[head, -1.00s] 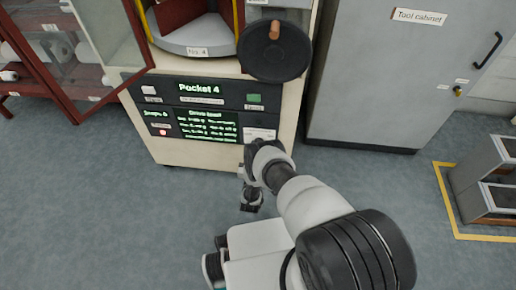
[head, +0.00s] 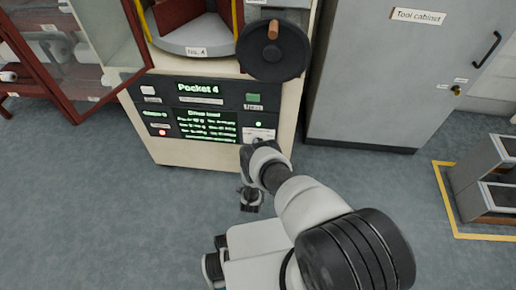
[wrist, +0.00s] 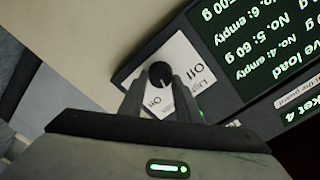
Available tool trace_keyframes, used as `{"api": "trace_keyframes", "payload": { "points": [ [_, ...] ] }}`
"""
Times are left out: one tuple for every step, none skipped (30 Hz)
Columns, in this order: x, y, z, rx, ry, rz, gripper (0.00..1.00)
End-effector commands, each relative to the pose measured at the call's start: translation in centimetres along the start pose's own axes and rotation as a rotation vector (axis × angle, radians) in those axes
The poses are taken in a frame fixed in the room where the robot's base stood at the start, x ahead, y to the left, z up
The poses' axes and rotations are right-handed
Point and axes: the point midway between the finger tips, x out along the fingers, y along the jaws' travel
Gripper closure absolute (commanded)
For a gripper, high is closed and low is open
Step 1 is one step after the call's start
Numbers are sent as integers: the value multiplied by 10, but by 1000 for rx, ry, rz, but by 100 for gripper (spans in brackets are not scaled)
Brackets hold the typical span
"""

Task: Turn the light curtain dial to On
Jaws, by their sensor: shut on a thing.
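The light curtain dial (wrist: 160,73) is a small round black knob on a white label plate (wrist: 183,52) with words at several positions around it, seen turned in the wrist view. My gripper (wrist: 160,88) is shut on the dial, with one finger on each side of it. A faint light mark shows on the knob's lower part; I cannot tell surely which word it points at. In the head view my wrist (head: 262,158) is at the lower right of the cabinet's control panel and hides the dial.
A lit screen (head: 207,125) with green text is left of the dial. A black handwheel (head: 273,50) with a brown knob juts out above. A glass door (head: 100,45) stands open at the left. The grey tool cabinet (head: 375,85) stands at the right.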

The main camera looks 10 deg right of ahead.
Motion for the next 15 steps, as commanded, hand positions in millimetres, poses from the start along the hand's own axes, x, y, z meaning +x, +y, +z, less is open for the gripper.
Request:
{"api": "trace_keyframes", "payload": {
  "points": [
    [1, -1, 1, 40, -3, -2, 92],
    [1, -1, 1, 65, -3, -2, 92],
    [1, -1, 1, 97, -3, -2, 92],
    [1, -1, 1, 120, -3, -2, 92],
    [1, -1, 1, 142, -3, -2, 92],
    [1, -1, 1, 169, -2, -2, 92],
    [1, 0, 1, 188, -2, -2, 92],
    [1, -1, 1, 207, -2, -2, 92],
    [1, -1, 1, 230, -2, -3, 92],
    [1, -1, 1, 247, -2, -3, 92],
    [1, -1, 1, 261, -2, -2, 92],
    [1, -1, 1, 280, -2, -2, 92],
    [1, -1, 1, 291, -2, -2, 92],
    [1, -1, 1, 303, -2, -2, 92],
    [1, 0, 1, 315, -2, -2, 92]
  ]
}}
